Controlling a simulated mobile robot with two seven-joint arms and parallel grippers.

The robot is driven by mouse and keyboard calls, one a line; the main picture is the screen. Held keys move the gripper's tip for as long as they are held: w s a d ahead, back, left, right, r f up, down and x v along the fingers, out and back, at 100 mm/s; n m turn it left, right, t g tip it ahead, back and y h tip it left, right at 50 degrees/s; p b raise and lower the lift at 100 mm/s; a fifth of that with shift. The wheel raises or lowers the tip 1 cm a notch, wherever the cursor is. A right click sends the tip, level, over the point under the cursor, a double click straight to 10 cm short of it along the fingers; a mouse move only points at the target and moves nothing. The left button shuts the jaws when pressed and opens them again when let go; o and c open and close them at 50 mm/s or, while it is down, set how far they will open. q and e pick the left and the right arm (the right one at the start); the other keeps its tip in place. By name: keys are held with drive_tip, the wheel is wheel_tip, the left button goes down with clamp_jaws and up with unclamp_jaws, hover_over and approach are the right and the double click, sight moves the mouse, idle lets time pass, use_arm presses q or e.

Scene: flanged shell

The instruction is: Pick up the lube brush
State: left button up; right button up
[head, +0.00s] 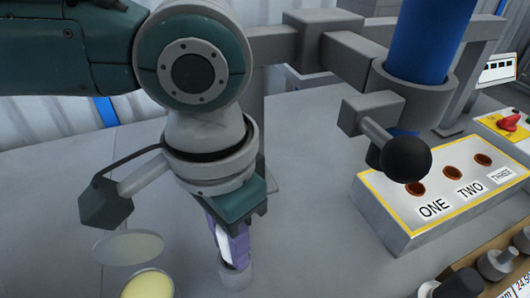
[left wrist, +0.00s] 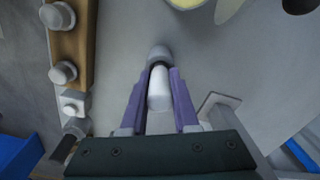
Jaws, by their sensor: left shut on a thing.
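My left gripper (head: 234,258) points down at the grey worktop, with its two purple fingers shut on a white rod-like thing, which I take to be the lube brush (head: 222,243). In the left wrist view, the gripper (left wrist: 160,72) has the white brush (left wrist: 158,92) upright between its fingers. A grey rounded piece (left wrist: 159,53) shows at the fingertips; I cannot tell whether it is part of the brush or a holder. The brush's lower end is hidden. My right gripper is not in view.
A yellow-topped round tin (head: 148,285) and a pale disc (head: 128,249) are left of the gripper. A panel marked ONE, TWO, THREE (head: 425,236) and a wooden rack (head: 480,262) with grey knobs are right. A blue cylinder on a grey press with a black-ball lever (head: 405,159) stands behind.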

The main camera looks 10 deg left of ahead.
use_arm(q)
clamp_jaws()
drive_tip(key=shift+r, duration=0.1)
